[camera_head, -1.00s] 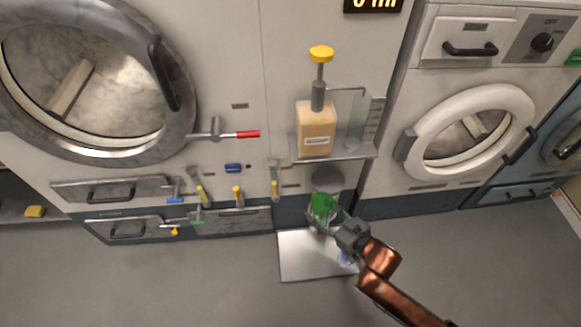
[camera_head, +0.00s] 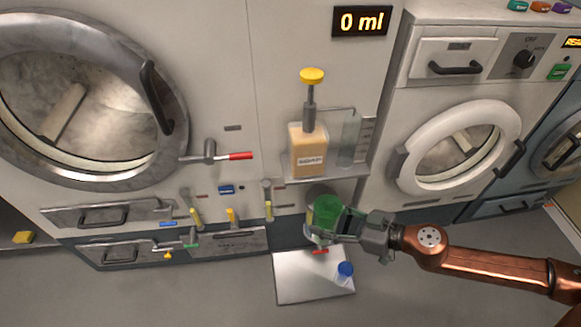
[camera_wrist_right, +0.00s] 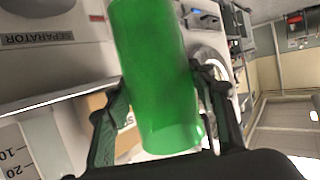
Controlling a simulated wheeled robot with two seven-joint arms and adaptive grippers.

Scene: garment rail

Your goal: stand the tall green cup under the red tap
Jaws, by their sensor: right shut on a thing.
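The tall green cup (camera_head: 327,211) is held by my right gripper (camera_head: 338,224), which is shut around it in front of the lower machine panel, above the metal tray. In the right wrist view the cup (camera_wrist_right: 158,75) stands between the two fingers, tilted in that picture. A grey fitting with a red lever (camera_head: 238,156) sticks out of the panel beside the large round door, up and left of the cup. A small red piece (camera_head: 320,251) shows just below the gripper; I cannot tell what it belongs to. My left gripper is out of view.
A metal tray (camera_head: 290,285) lies on the floor with a small blue cup (camera_head: 345,269) on it. A soap dispenser (camera_head: 308,150) stands on a shelf above the green cup. Small taps with blue (camera_head: 168,224) and green (camera_head: 190,244) handles line the panel.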

